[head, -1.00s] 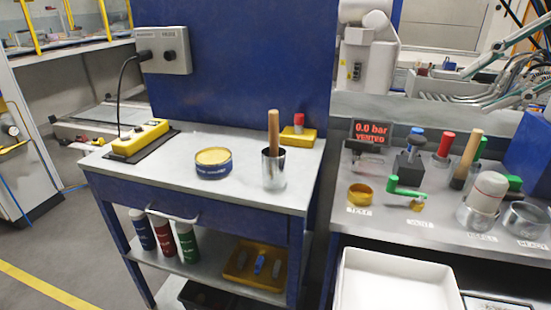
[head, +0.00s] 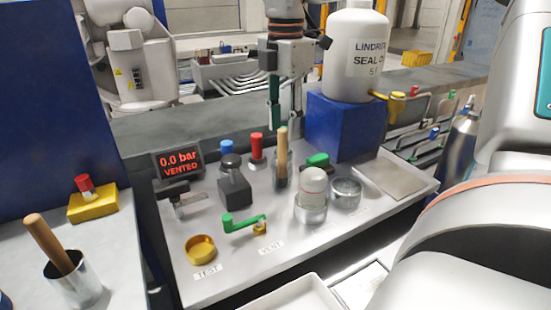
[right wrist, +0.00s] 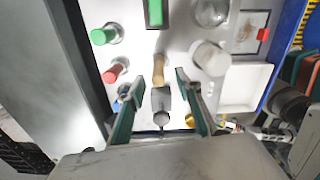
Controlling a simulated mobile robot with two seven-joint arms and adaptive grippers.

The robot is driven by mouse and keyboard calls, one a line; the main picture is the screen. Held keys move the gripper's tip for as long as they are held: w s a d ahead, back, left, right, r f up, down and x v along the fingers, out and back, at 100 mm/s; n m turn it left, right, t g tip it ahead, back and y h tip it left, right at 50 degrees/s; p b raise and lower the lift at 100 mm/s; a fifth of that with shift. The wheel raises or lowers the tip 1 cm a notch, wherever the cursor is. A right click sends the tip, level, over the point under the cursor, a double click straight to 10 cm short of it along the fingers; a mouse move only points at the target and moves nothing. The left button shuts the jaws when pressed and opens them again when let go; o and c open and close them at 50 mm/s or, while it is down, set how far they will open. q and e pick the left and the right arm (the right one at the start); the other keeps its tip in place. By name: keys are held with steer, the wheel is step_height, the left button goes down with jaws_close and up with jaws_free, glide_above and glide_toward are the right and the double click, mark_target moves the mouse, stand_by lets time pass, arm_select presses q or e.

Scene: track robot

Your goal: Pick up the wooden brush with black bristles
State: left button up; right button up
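The wooden brush (head: 282,150) stands upright on the grey metal panel, its tan handle up and its dark lower end down, partly unclear. My right gripper (head: 285,126) points down over the back of the panel, its fingertips beside the top of the handle in the picture; whether they touch it I cannot tell. In the right wrist view the right gripper (right wrist: 161,90) has its fingers spread with a gap between them. A tan handle (right wrist: 158,68), seemingly the brush's, shows just beyond the gap. My left gripper is not in view.
Around the brush are a red knob (head: 257,145), a black block with a grey knob (head: 235,187), a green switch (head: 317,160) and a capped metal cup (head: 312,190). A white canister (head: 355,55) stands behind right. Another wooden handle (head: 48,240) leans in a metal cup at left.

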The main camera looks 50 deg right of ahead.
mark_target(282, 148)
step_height(282, 148, down, 7)
steer(key=shift+w+r, duration=0.15)
steer(key=shift+r, duration=0.05)
jaws_close()
